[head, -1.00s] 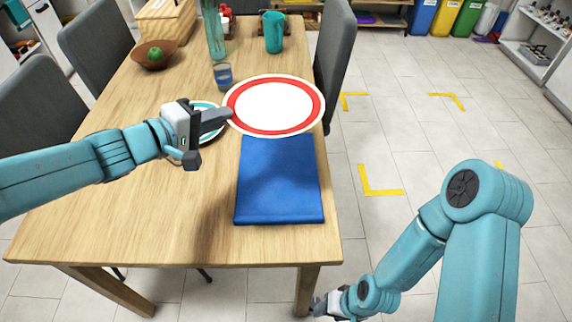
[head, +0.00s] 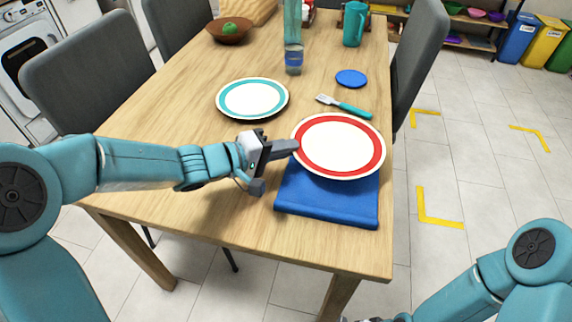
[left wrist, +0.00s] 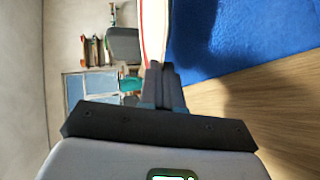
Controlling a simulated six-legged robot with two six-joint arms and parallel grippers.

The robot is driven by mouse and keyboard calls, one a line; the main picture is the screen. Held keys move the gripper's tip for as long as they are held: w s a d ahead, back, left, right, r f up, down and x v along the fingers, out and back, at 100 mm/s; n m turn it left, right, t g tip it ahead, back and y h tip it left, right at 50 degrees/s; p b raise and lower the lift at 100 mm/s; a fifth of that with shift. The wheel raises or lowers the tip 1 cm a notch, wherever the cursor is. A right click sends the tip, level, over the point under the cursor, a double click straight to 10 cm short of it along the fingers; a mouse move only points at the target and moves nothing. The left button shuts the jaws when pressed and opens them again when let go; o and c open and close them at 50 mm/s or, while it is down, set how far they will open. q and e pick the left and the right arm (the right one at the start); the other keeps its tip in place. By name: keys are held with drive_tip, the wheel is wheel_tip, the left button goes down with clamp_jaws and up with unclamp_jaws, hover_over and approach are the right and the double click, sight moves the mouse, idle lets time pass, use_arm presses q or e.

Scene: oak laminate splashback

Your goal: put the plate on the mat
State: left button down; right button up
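The white plate with a red rim (head: 338,146) is over the far part of the folded blue mat (head: 330,203), and the mat's near part shows. My left gripper (head: 290,148) is shut on the plate's left edge. In the left wrist view the fingers (left wrist: 162,82) pinch the plate (left wrist: 153,30), seen nearly edge-on beside the mat (left wrist: 240,40). The plate looks slightly raised, with a shadow on the mat; I cannot tell how large the gap is. Only a sliver near my right gripper shows at the bottom edge of the head view.
Grey chairs line both sides. Table left of the mat is clear.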

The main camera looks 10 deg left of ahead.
sight(285, 171)
use_arm(q)
wheel_tip(285, 171, down, 3)
drive_tip(key=shift+f+b, duration=0.15)
drive_tip(key=shift+b, duration=0.7)
drive_tip(key=shift+f, duration=0.25)
drive_tip(key=shift+r, duration=0.15)
drive_tip(key=shift+f, duration=0.2)
drive_tip(key=c, duration=1.6)
unclamp_jaws()
